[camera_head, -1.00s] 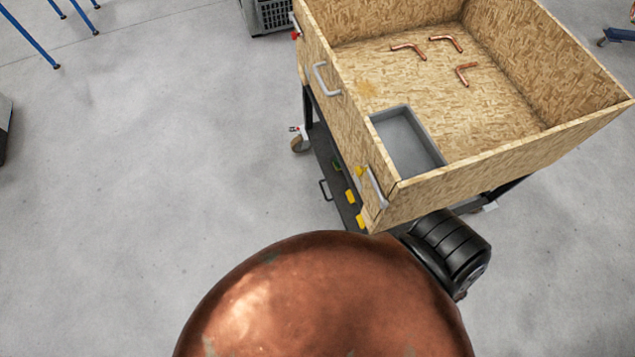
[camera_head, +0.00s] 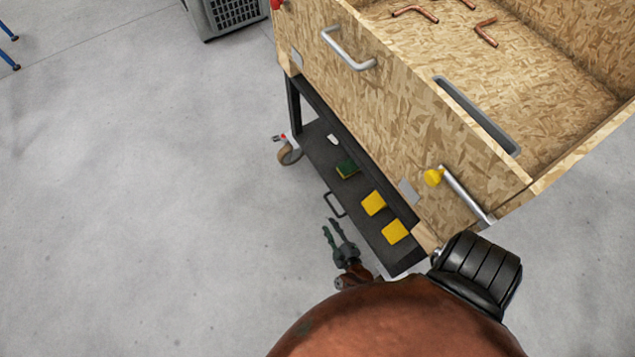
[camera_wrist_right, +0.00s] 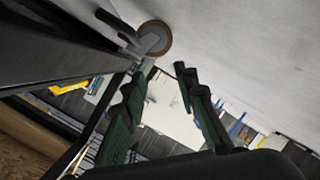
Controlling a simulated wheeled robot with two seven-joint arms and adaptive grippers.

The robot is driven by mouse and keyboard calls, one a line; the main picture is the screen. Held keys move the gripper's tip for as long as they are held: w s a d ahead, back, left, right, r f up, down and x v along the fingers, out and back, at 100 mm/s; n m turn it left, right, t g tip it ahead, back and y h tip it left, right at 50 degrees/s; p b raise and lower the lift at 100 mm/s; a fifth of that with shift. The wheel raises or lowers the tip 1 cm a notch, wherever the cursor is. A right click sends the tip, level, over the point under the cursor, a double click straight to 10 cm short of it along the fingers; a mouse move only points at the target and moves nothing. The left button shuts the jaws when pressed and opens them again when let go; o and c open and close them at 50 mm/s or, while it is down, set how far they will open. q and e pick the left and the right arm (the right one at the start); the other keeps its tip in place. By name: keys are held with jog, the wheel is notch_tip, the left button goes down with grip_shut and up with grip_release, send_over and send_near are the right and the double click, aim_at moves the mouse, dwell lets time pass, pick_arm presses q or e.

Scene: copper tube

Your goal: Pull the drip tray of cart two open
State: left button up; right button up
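The drip tray (camera_head: 318,160) is a flat black tray low under the wooden cart, with a thin dark handle (camera_head: 335,205) on its left long side. My right gripper (camera_head: 332,231) has dark green fingers and is just in front of the handle, toward the bottom of the head view. Its fingers are apart with nothing seen between them; the right wrist view also shows them spread (camera_wrist_right: 160,78). I cannot tell whether a finger touches the handle. In the right wrist view a dark frame is at upper left. My left gripper is not in view.
The wooden cart box (camera_head: 400,110) overhangs the tray and has metal handles (camera_head: 348,50) and a yellow knob (camera_head: 433,177). Yellow pieces (camera_head: 374,203) lie on the tray. A caster (camera_head: 289,153) stands at its far end.

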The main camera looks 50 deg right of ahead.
aim_at(331, 207)
jog(key=w+d+f+h+b, duration=0.1)
jog(key=d+b, duration=0.1)
jog(key=w+d+f+h+b, duration=0.1)
jog(key=w+d+b, duration=0.1)
jog(key=d, duration=0.1)
jog(key=w+d+f+h+b, duration=0.1)
jog(key=w+d+b, duration=0.1)
jog(key=shift+d+f+g, duration=0.25)
jog(key=shift+d+g, duration=0.05)
jog(key=shift+d, duration=0.05)
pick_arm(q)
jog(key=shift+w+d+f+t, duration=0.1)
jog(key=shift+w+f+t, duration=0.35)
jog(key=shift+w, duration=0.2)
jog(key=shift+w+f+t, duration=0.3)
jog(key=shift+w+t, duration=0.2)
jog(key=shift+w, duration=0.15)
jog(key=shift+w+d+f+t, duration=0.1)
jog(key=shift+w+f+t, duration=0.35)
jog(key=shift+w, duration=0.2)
pick_arm(e)
jog(key=shift+w+d, duration=0.4)
jog(key=shift+w, duration=0.3)
grip_shut()
